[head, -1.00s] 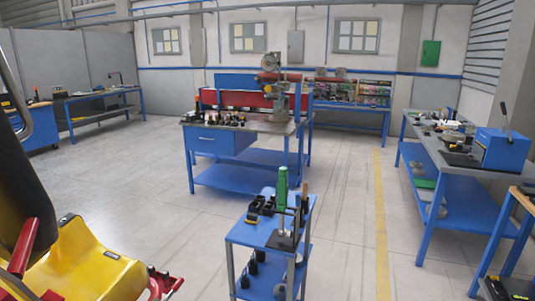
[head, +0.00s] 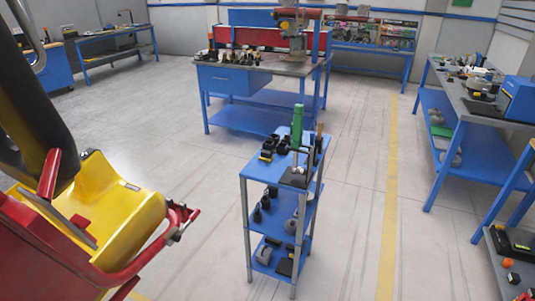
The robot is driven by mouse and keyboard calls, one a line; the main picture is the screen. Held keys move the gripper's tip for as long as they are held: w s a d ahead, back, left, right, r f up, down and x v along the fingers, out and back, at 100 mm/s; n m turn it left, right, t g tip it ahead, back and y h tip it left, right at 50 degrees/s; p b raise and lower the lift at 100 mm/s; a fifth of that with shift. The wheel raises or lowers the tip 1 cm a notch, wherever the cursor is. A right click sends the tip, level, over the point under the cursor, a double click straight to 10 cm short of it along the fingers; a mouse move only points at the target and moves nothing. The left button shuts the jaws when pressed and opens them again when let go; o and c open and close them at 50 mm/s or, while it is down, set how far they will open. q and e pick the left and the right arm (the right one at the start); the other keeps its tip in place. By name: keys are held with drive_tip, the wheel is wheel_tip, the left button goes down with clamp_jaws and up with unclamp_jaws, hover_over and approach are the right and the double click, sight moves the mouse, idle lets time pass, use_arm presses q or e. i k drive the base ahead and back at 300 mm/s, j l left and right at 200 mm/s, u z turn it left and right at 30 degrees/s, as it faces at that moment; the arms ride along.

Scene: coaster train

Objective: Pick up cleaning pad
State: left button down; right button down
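I cannot pick out a cleaning pad for sure. A small blue cart (head: 258,166) stands in the middle foreground. Its top holds a green upright tool (head: 297,127), a dark flat piece (head: 294,178) and several small black items (head: 268,155). Its lower shelves hold small black and grey parts. A flat green item (head: 441,130) lies on the lower shelf of the right bench; it is too small to identify. Neither of my grippers shows.
A yellow and red coaster car (head: 130,208) fills the left foreground. A blue workbench (head: 228,80) with a machine stands behind the cart. A long blue bench (head: 462,115) runs along the right. Open floor (head: 350,190) lies between cart and right bench.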

sight(265, 155)
drive_tip(key=u, duration=0.95)
drive_tip(key=l+u, duration=0.4)
drive_tip(key=l, duration=1.05)
